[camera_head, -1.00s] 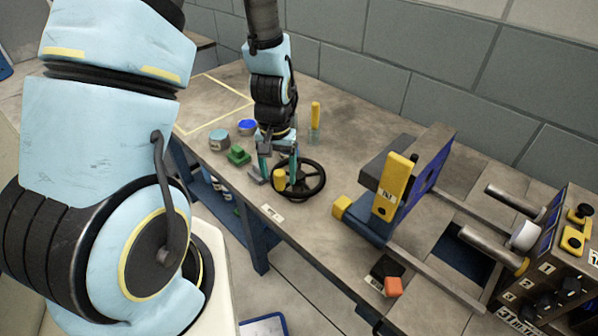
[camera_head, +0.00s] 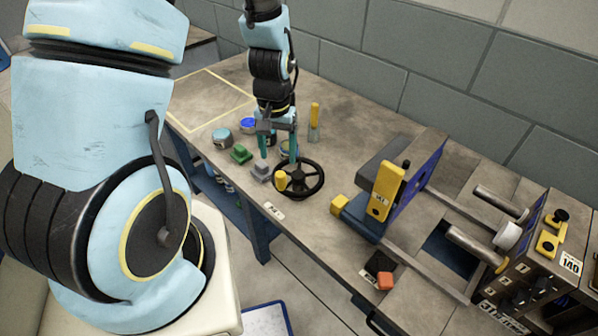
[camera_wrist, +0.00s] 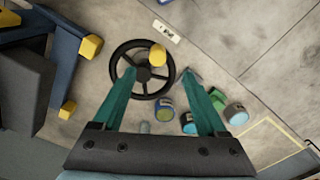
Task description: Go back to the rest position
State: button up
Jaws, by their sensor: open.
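My gripper (camera_head: 278,164) is open and empty, pointing down above the bench near the handwheel.
A green block (camera_head: 240,154), a teal-lidded tin (camera_head: 222,138) and a blue-topped tin (camera_head: 248,126) stand to the left. The blue-and-yellow mould fixture (camera_head: 386,195) is on the right. A yellow-taped area (camera_head: 212,98) at the far left is bare.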

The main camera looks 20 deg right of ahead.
jog(key=a+r+n+b, duration=0.1)
jog(key=a+r+n, duration=0.1)
jog(key=a+r, duration=0.4)
jog(key=a+r+n+t+b, duration=0.1)
jog(key=a+r+n+b, duration=0.1)
jog(key=a+r, duration=0.4)
jog(key=a+n, duration=0.1)
jog(key=a, duration=0.4)
jog(key=shift+s+a+r+t, duration=0.25)
jog(key=shift+s+r+t, duration=0.05)
jog(key=shift+s, duration=0.1)
